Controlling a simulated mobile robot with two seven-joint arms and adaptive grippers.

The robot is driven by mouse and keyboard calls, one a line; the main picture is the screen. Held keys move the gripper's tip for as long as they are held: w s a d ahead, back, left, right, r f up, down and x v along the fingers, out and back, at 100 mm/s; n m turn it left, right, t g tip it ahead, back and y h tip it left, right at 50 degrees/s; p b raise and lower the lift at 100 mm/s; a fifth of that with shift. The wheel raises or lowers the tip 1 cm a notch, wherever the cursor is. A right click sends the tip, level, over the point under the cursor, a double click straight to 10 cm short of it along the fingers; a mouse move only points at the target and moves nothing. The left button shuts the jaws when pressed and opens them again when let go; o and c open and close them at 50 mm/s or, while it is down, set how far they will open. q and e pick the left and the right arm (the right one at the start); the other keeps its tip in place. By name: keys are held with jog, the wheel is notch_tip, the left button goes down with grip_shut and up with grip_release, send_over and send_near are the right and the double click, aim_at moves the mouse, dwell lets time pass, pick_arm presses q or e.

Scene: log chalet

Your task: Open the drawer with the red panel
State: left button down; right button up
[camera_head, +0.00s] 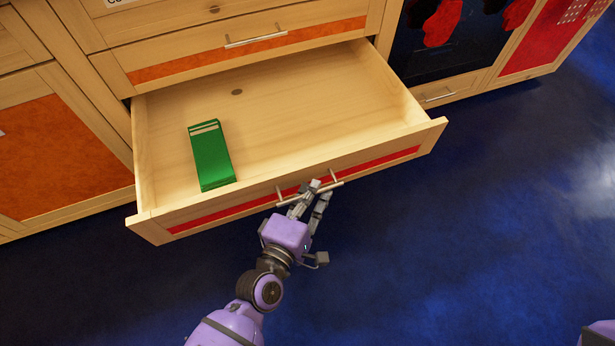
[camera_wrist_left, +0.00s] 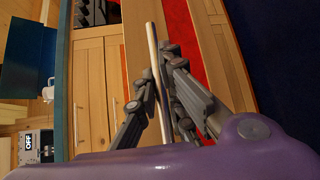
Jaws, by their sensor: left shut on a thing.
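The drawer with the red panel (camera_head: 374,163) is pulled well out from the wooden cabinet, and its inside shows. A green box-like item (camera_head: 210,158) lies inside it, left of the middle. A metal bar handle (camera_head: 334,184) runs across the red panel. My left gripper (camera_head: 314,188) is at this handle with its fingers closed around the bar. In the left wrist view the fingers (camera_wrist_left: 168,88) sit on both sides of the handle bar (camera_wrist_left: 154,60), with the red panel (camera_wrist_left: 184,45) behind. My right gripper is out of view.
Above the open drawer is a shut drawer with an orange panel (camera_head: 250,50) and its own handle. An orange-panelled door (camera_head: 60,155) is at the left, and a dark compartment with red items (camera_head: 442,25) is at the right. The blue floor (camera_head: 480,220) in front is clear.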

pick_arm(q)
jog(key=shift+s+d, duration=0.25)
jog(key=shift+s, duration=0.35)
jog(key=shift+s+d, duration=0.2)
jog(key=shift+s, duration=0.4)
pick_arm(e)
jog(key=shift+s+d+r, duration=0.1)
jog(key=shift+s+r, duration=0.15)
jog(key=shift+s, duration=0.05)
pick_arm(q)
jog(key=c, duration=1.8)
grip_release()
jog(key=shift+c, duration=0.2)
jog(key=v, duration=1.2)
jog(key=shift+s+f, duration=0.1)
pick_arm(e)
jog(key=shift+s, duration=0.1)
